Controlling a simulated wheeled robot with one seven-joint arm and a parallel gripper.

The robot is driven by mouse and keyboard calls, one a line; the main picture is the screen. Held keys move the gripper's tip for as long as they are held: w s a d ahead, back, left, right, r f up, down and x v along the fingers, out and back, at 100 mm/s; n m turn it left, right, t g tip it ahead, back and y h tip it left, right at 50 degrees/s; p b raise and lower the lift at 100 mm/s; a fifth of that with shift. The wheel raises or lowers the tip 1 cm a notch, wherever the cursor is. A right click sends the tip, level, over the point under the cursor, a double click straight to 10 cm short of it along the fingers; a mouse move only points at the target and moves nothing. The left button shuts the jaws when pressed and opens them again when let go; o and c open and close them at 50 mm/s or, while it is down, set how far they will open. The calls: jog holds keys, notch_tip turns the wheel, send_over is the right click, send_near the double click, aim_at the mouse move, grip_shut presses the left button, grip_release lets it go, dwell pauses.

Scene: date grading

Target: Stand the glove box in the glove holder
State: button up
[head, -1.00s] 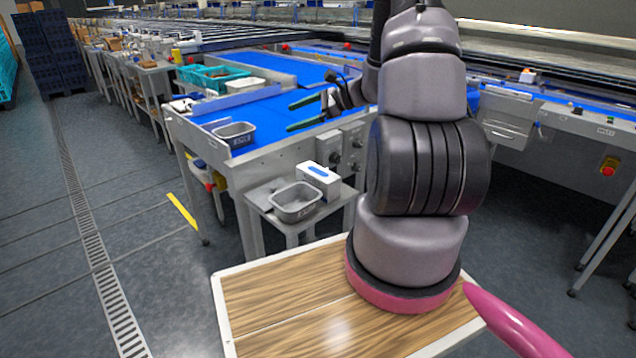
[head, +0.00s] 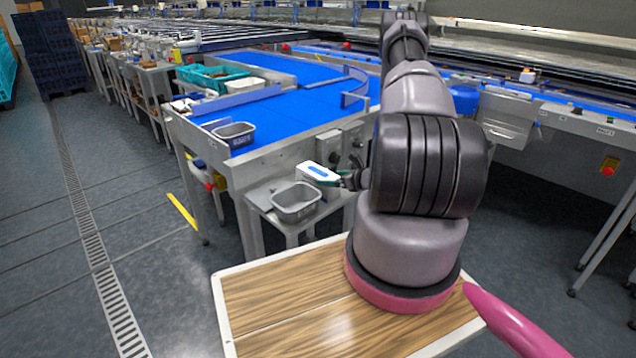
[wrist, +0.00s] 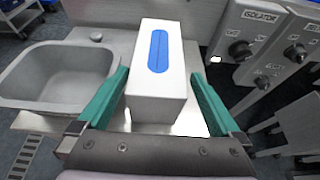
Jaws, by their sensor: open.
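The glove box (head: 318,173) is white with a blue oval slot on top. It stands on a small metal side table (head: 262,193), to the right of a grey tub. In the wrist view the glove box (wrist: 158,75) lies between the two green fingers of my gripper (wrist: 158,100). The jaws are open, with one finger on either side of the box and a gap visible on the right. In the head view my gripper (head: 345,180) is at the box's right end, partly hidden by my arm. I cannot identify a glove holder in either view.
The grey tub (head: 297,213) sits close beside the box. Behind is the blue sorting table (head: 290,112) with another grey tub (head: 234,144) on its corner. A control panel with isolator knobs (wrist: 240,50) stands close on the right.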

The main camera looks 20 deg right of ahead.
aim_at(321, 176)
jog(key=shift+x, duration=3)
jog(key=shift+a+r, duration=0.15)
jog(key=shift+r, duration=0.05)
grip_shut()
